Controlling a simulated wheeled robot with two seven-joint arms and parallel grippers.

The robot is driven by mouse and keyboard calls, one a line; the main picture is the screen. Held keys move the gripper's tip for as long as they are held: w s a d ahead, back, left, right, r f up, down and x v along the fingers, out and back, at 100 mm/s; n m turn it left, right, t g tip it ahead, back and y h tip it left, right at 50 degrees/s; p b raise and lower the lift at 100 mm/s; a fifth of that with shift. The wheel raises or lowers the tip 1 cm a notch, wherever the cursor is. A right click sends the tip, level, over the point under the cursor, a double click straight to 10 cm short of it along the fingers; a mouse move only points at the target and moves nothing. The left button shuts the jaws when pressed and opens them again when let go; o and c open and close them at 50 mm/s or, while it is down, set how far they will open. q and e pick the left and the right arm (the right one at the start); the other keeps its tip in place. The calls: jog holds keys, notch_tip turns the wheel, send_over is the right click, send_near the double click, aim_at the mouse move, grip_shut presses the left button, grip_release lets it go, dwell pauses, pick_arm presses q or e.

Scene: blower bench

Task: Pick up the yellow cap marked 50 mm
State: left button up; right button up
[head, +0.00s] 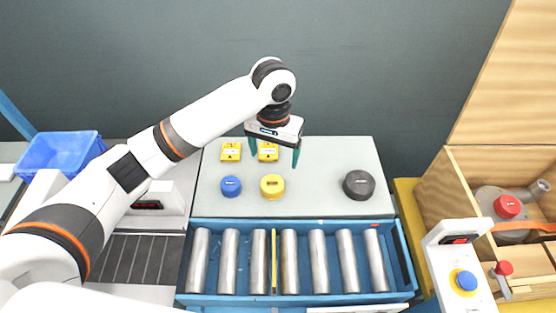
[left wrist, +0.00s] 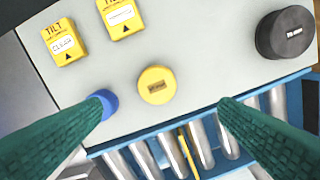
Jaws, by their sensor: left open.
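The round yellow cap (head: 272,187) stands on the pale grey bench top, between a blue cap (head: 231,186) and a larger black cap (head: 359,185). In the left wrist view the yellow cap (left wrist: 157,86) shows a dark label too small to read. My left gripper (head: 274,161) is open and empty, above the bench and apart from the yellow cap. In the left wrist view its green fingers (left wrist: 163,102) come up on either side below the cap, and the left finger partly hides the blue cap (left wrist: 106,102). My right gripper is not in view.
Two yellow TILT boxes (head: 231,152) (head: 268,152) sit behind the caps. A blue-framed tray of metal rollers (head: 230,260) runs along the bench's front. A blue bin (head: 60,152) is at left, a wooden crate (head: 435,190) at right. The bench is clear between yellow and black caps.

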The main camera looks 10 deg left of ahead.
pick_arm(q)
jog(key=f, duration=0.2)
send_over(273, 181)
jog(key=f, duration=0.4)
jog(key=shift+s+d+f+p, duration=0.15)
jog(key=shift+d+p, duration=0.1)
jog(key=shift+p, duration=0.1)
jog(key=shift+f, duration=0.6)
jog(key=f, duration=0.3)
jog(key=f+p, duration=0.1)
jog(key=shift+a+f, duration=0.2)
jog(key=shift+a, duration=0.05)
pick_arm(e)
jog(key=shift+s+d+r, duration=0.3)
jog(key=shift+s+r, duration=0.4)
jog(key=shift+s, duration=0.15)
pick_arm(q)
jog(key=c, duration=1)
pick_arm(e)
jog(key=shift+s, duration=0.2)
